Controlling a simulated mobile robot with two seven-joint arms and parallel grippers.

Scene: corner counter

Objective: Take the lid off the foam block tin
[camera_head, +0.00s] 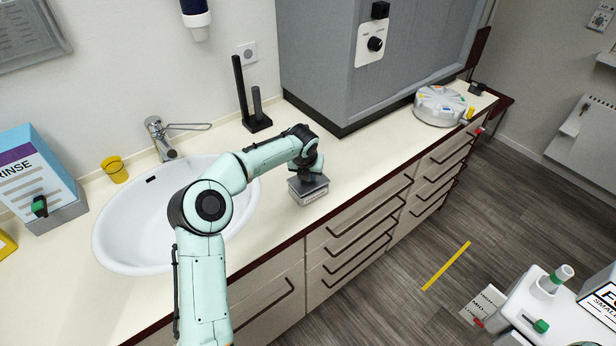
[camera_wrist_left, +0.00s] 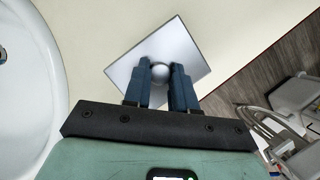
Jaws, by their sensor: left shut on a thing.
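The foam block tin (camera_head: 312,196) is a small grey metal box with a label on its front, standing on the counter right of the sink. Its lid (camera_wrist_left: 188,48) shows in the left wrist view as a flat silver square with a round knob (camera_wrist_left: 160,72) in the middle. My left gripper (camera_head: 312,176) is over the tin from above, and in the left wrist view its two blue fingers (camera_wrist_left: 160,75) are shut on the knob. The lid appears to sit on the tin; I cannot tell whether there is a gap. My right gripper is not in view.
The white sink (camera_head: 115,235) lies to the left with a tap (camera_head: 160,138) behind it. A black stand (camera_head: 257,123) and a grey cabinet (camera_head: 330,60) are behind the tin. A round white organiser (camera_head: 438,108) stands farther right. The counter's front edge is close to the tin.

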